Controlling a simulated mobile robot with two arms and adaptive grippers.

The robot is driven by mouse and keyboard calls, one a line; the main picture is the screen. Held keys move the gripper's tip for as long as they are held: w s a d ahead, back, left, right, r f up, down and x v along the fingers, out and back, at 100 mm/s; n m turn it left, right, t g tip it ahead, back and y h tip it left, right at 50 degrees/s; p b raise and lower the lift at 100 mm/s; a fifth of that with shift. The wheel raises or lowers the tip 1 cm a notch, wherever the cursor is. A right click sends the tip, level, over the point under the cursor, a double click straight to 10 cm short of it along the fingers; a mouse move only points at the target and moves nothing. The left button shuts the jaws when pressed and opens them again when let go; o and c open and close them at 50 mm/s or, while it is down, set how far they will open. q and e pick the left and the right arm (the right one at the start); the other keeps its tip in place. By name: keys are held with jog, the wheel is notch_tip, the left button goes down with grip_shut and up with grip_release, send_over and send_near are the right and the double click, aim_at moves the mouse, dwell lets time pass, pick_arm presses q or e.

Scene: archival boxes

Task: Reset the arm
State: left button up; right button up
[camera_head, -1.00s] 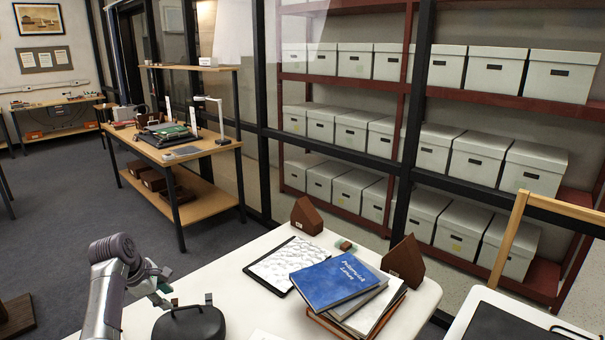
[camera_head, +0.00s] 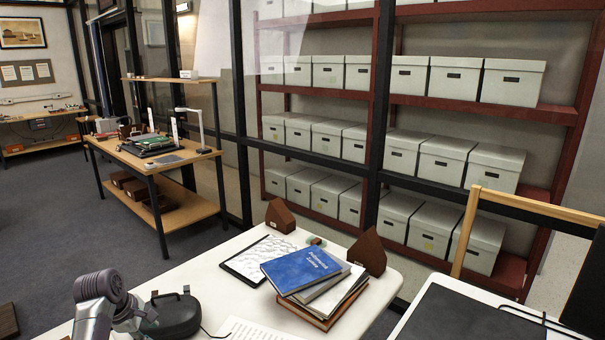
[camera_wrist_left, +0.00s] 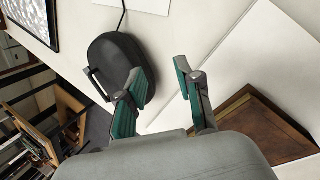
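My left arm (camera_head: 103,300) comes in at the bottom left of the head view, over the near left part of the white table (camera_head: 210,295). In the left wrist view my left gripper (camera_wrist_left: 162,82) has its two teal-padded fingers spread apart with nothing between them. A black rounded case (camera_wrist_left: 117,58) lies on the table just beyond the left finger; it also shows in the head view (camera_head: 173,314), beside the arm. The right gripper is in neither view.
On the table are a blue book (camera_head: 303,268) on a stack, a clipboard (camera_head: 258,257), two brown house-shaped blocks (camera_head: 279,215) (camera_head: 368,252) and a printed sheet (camera_head: 250,330). A dark-screened panel (camera_head: 470,315) stands at lower right. Grey boxes (camera_head: 512,82) fill shelves behind.

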pick_arm(q)
jog(key=s+d+f+m, duration=0.2)
jog(key=s+f+m, duration=0.1)
jog(key=s, duration=0.3)
jog(key=s+d+f+m+y, duration=0.1)
jog(key=s+d+f+m, duration=0.2)
jog(key=s, duration=0.3)
jog(key=s+d+f+m, duration=0.3)
jog(key=s+f+m, duration=0.1)
jog(key=s, duration=0.3)
jog(key=shift+d+m+g+y, duration=0.15)
jog(key=shift+m+g+y, duration=0.2)
jog(key=shift+m, duration=0.35)
jog(key=s+d+r+m, duration=0.2)
jog(key=s+d+m, duration=0.25)
jog(key=s, duration=0.55)
jog(key=s+d+r+m, duration=0.2)
jog(key=s+d+m, duration=0.25)
jog(key=s, duration=0.45)
notch_tip(320, 180, down, 25)
jog(key=s+g, duration=0.1)
jog(key=s+a+f+m+g, duration=0.1)
jog(key=s+a+f, duration=0.2)
jog(key=s+f, duration=1.4)
